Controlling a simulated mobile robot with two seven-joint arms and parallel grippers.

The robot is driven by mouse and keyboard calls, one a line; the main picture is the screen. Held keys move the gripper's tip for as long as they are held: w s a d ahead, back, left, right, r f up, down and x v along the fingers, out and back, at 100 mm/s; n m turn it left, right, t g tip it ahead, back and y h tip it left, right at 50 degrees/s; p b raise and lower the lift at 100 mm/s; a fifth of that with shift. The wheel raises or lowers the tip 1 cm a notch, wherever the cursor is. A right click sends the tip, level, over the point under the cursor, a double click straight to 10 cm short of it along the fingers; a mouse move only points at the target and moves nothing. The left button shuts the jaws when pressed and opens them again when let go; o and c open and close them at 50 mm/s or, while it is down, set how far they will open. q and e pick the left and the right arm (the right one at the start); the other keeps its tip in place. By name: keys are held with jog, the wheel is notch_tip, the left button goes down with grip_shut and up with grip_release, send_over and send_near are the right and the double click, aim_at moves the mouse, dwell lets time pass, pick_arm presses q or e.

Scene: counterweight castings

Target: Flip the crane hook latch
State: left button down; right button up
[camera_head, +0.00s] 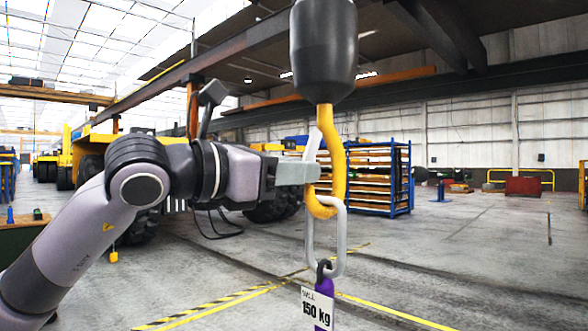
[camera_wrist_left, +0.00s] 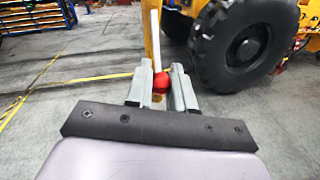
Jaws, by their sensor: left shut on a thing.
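The yellow crane hook (camera_head: 338,165) hangs below a black block (camera_head: 324,50). Its pale latch (camera_head: 312,146) is a slim bar on the hook's left side, tilted slightly, its lower part hidden by my fingers. My left gripper (camera_head: 312,172) reaches in from the left and is shut on the latch. In the left wrist view, the latch (camera_wrist_left: 154,35) runs down to a red piece (camera_wrist_left: 161,82) between the fingertips (camera_wrist_left: 161,88), with the yellow hook (camera_wrist_left: 149,32) behind. A grey oblong link (camera_head: 341,240) hangs in the hook's bowl. My right gripper is not in view.
A purple sling (camera_head: 324,288) with a 150 kg tag (camera_head: 317,309) hangs under the link. A blue rack (camera_head: 380,205) and a yellow vehicle with big black tyres (camera_wrist_left: 238,45) stand behind. The floor at right is mostly clear.

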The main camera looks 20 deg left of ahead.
pick_arm(q)
jog(key=shift+r, duration=0.1)
jog(key=shift+s+r+g+y+p, duration=0.3)
jog(key=shift+r+g+p, duration=0.2)
jog(key=shift+p, duration=0.65)
jog(key=r+g+p, duration=0.1)
jog(key=p, duration=0.1)
jog(key=s+g+y+p, duration=0.1)
jog(key=g+p, duration=0.1)
jog(key=r+n+g+y+p, duration=0.1)
jog(key=g+p, duration=0.1)
jog(key=p, duration=0.1)
jog(key=shift+s+a+r, duration=0.25)
jog(key=shift+a+r, duration=0.1)
jog(key=c, duration=1)
grip_release()
jog(key=shift+c, duration=0.2)
